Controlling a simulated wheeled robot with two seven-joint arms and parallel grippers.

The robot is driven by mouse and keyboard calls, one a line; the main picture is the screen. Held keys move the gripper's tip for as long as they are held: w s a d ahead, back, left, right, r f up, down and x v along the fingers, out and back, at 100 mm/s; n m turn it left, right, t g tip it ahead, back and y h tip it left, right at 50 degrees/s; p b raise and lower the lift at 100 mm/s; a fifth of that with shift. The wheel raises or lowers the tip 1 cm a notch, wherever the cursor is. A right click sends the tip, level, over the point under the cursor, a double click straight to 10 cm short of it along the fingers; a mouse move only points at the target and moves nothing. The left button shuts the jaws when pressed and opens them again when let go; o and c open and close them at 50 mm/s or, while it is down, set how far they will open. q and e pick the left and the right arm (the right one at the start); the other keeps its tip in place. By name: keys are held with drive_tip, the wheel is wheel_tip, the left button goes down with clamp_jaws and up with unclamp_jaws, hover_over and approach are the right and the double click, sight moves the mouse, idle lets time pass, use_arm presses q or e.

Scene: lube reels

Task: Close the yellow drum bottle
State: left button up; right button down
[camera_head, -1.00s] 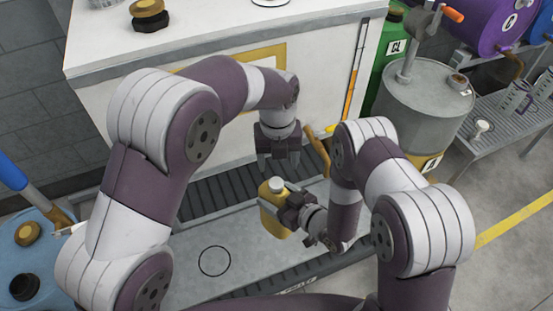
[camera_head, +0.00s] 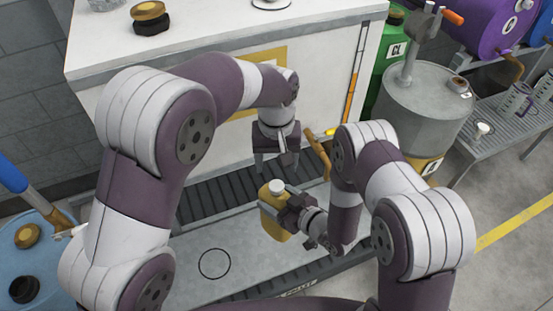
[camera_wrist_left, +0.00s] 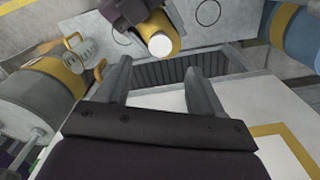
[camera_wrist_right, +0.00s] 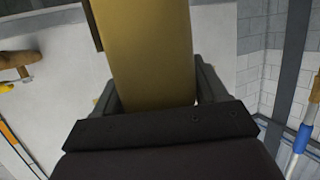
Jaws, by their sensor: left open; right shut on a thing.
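The yellow drum bottle (camera_head: 271,211) stands upright in my right gripper (camera_head: 287,212), which is shut on its body above the grey bench. A white cap (camera_head: 276,186) shows on top of the bottle; how tightly it sits cannot be told. In the right wrist view the bottle (camera_wrist_right: 150,55) fills the space between the fingers. My left gripper (camera_head: 275,161) is open and empty, pointing down, a little above and behind the bottle. In the left wrist view the white cap (camera_wrist_left: 160,43) and the bottle lie beyond its open fingers (camera_wrist_left: 158,90), apart from them.
A white cabinet (camera_head: 330,60) stands behind the grippers. A grey drum (camera_head: 425,115) with a hand pump and a green drum (camera_head: 388,65) stand to the right. A blue drum (camera_head: 45,260) stands at the left. The bench with a marked circle (camera_head: 214,264) has free room.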

sight(277, 185)
use_arm(q)
drive_tip(key=shift+f, duration=4)
drive_tip(key=c, duration=1.1)
drive_tip(key=shift+m, duration=1)
drive_tip(key=o, duration=1.2)
drive_tip(key=shift+o, duration=0.2)
wheel_tip(277, 185, up, 8)
drive_tip(key=shift+f, duration=0.25)
